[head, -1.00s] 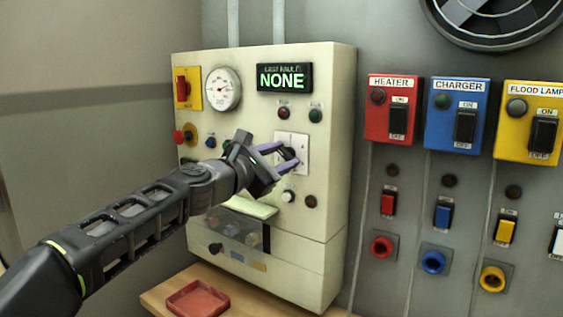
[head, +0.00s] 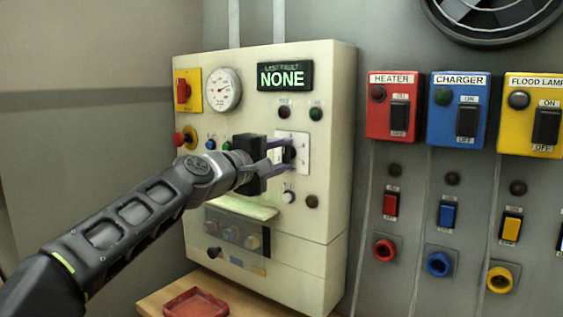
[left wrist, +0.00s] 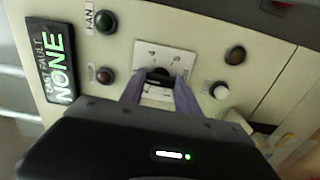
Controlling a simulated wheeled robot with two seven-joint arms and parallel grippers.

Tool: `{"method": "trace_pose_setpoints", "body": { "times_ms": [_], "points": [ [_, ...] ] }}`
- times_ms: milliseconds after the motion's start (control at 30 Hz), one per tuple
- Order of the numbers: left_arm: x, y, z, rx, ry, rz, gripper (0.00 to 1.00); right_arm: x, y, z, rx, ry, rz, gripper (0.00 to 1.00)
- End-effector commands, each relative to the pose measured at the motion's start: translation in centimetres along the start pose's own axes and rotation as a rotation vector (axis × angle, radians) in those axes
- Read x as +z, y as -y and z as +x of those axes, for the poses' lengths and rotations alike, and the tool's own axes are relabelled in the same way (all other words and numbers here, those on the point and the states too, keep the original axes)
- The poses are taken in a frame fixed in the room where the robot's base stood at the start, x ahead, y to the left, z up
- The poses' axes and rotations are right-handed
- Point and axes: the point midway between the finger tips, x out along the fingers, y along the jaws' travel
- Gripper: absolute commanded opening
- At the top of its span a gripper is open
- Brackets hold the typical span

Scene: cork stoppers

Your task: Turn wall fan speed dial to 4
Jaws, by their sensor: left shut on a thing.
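The fan speed dial (head: 290,152) is a dark knob on a white square plate (head: 303,142) on the cream control panel (head: 262,113). My left gripper (head: 284,155) is shut on the dial, its purple fingers on either side of it. In the left wrist view the dial (left wrist: 158,74) sits between the fingertips, with the white plate (left wrist: 172,55) around it. My right gripper is not in view.
Around the dial are indicator lamps, a white knob (head: 289,197) and a display reading NONE (head: 285,76). Heater (head: 391,106), charger (head: 458,110) and flood lamp (head: 531,115) switch boxes are on the wall at right. A red tray (head: 196,303) lies on the ledge below.

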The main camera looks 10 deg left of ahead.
Motion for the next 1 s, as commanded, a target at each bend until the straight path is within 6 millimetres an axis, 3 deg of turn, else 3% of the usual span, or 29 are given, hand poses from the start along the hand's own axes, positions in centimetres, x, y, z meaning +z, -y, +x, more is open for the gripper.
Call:
{"method": "trace_pose_setpoints", "body": {
  "times_ms": [1000],
  "points": [
    [0.1,0.3,0.1,-0.003,0.003,0.906,0.0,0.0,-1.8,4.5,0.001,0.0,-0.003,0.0]
  ]
}}
